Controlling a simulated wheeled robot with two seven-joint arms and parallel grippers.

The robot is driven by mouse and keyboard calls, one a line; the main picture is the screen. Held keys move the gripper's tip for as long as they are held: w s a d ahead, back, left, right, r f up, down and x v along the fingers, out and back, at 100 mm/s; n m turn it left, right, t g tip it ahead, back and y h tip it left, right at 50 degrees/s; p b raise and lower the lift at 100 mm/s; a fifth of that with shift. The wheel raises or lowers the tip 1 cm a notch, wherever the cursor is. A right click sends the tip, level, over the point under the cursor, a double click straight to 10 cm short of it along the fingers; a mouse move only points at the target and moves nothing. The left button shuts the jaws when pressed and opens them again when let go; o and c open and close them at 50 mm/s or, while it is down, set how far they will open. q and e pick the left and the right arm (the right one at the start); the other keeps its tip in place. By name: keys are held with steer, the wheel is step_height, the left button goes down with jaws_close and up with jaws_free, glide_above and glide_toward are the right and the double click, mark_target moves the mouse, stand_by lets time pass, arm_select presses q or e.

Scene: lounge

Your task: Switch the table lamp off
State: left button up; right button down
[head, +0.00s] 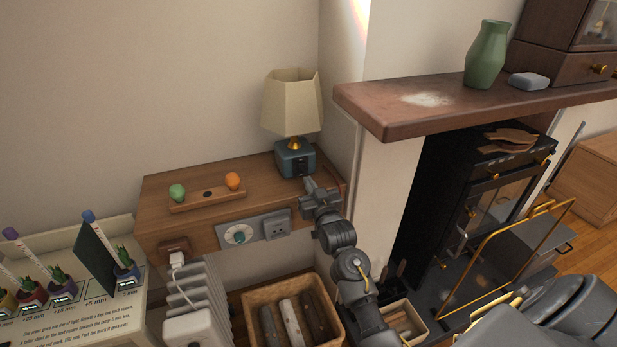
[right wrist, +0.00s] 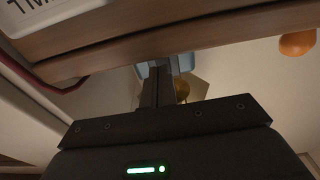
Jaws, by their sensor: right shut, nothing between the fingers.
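The table lamp (head: 292,103) stands on the wooden wall shelf at its right end, beside the chimney wall. It has a cream shade and a blue-grey box base (head: 295,160) with a dark panel on its front; I cannot tell whether it is lit. My right gripper (head: 308,186) is shut and empty, its tips just in front of the base; contact cannot be made out. In the right wrist view the fingers (right wrist: 156,88) point at the blue base (right wrist: 165,65), which they partly cover. My left gripper is out of view.
The shelf (head: 160,189) also holds a wooden strip with green and orange (head: 232,180) knobs. A dial panel (head: 238,236) and socket are on its front. A log basket (head: 255,293) stands below. The mantel (head: 380,118) juts out to the right above the stove.

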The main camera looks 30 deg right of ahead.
steer(key=s+a, duration=0.1)
steer(key=s, duration=0.9)
steer(key=shift+s+a+f+b, duration=0.2)
steer(key=shift+a+f+b, duration=0.05)
steer(key=shift+f+b, duration=0.15)
